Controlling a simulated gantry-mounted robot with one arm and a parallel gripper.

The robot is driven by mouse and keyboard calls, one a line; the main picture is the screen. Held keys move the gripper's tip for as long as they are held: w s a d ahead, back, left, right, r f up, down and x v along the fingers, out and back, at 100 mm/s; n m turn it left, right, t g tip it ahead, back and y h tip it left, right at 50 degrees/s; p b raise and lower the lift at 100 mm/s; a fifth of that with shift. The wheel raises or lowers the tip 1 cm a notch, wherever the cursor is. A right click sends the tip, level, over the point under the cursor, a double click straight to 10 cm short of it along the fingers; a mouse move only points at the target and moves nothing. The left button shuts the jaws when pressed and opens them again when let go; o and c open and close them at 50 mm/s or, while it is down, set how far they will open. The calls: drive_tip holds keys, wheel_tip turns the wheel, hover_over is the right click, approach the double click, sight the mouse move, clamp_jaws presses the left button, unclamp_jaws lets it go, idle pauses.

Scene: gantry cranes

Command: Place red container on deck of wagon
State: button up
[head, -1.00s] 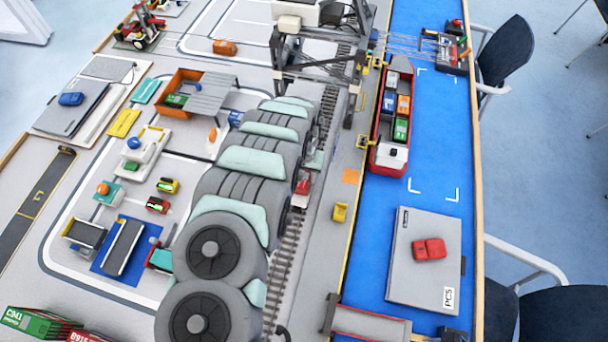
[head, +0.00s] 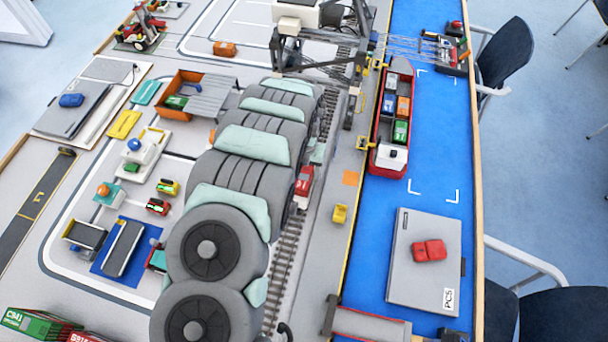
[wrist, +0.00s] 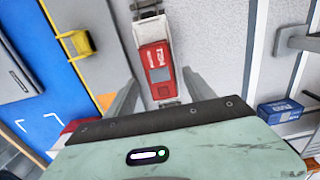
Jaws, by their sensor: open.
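A red container (wrist: 157,67) with white lettering and a dark panel lies lengthwise on a white wagon (wrist: 148,28) in the wrist view. White parts of the wagon show at both ends of it. My gripper (wrist: 156,92) is open, one finger on each side of the red container, with gaps visible between. Whether the fingertips are above or level with it, I cannot tell. In the head view the red container (head: 304,180) shows by the rails (head: 285,255), just right of my arm. My arm hides the gripper and most of the wagon there.
A red ship (head: 390,120) with small containers lies on the blue water strip to the right. A yellow bracket (head: 339,213) stands on the quay edge. A grey laptop (head: 403,276) carries a red object (head: 429,250). A blue container (wrist: 283,110) is at right in the wrist view.

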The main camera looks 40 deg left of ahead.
sight(304, 177)
wheel_tip(304, 177, up, 8)
drive_tip(key=p, duration=0.1)
drive_tip(key=shift+f, duration=0.15)
